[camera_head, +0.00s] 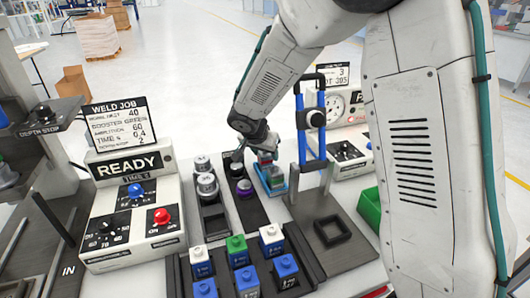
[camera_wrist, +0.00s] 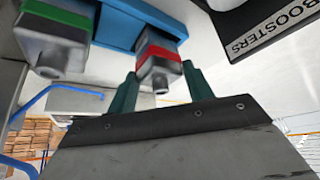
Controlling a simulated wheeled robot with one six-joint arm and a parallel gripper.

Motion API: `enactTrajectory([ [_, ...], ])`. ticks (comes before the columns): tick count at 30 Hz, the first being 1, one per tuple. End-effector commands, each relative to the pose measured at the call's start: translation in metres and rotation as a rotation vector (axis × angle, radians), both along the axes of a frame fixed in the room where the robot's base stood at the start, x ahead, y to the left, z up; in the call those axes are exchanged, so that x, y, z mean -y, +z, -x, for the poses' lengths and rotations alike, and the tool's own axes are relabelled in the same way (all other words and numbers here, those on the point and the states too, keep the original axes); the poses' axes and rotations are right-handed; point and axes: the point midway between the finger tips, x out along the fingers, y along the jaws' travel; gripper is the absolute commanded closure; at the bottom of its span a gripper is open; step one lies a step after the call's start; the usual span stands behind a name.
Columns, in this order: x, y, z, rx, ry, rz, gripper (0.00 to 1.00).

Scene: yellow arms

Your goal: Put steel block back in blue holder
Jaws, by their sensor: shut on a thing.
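My gripper (camera_head: 262,150) is over the far end of the small blue holder (camera_head: 265,184). In the wrist view, the two green fingers of my gripper (camera_wrist: 161,88) are shut on a grey steel block with a red band (camera_wrist: 158,68). The red-banded block is at the right end of the blue holder (camera_wrist: 112,30). I cannot tell whether it is seated in the holder or just above it. A second grey block with a green band (camera_wrist: 52,48) is at the holder's other end. It also shows in the head view (camera_head: 276,179).
A black rack labelled BOOSTERS (camera_wrist: 262,38) stands close beside the holder. Racks with round parts (camera_head: 207,185) are to the left. A blue-handled stand (camera_head: 316,185) rises close on the right. A tray of colored-top blocks (camera_head: 240,272) is in front.

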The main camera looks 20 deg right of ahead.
Motion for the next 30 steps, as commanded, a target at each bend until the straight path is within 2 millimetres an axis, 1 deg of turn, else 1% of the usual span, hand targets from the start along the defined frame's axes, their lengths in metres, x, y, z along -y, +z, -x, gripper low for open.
enactTrajectory([
  [5,0.000,0.001,-0.001,0.002,0.000,0.000,0.95],
  [9,0.000,-0.002,-0.001,0.001,0.000,0.000,0.95],
  [10,0.000,-0.002,0.000,0.001,0.000,0.001,0.44],
  [12,0.000,-0.002,0.000,0.001,0.000,0.001,0.27],
  [20,0.000,-0.002,0.000,0.001,0.000,0.001,0.27],
  [23,-0.001,0.003,0.000,0.002,0.000,0.000,0.27],
  [26,-0.005,0.015,0.004,0.004,0.000,0.001,0.27],
  [30,-0.016,0.040,0.014,0.006,0.002,-0.001,0.27],
])
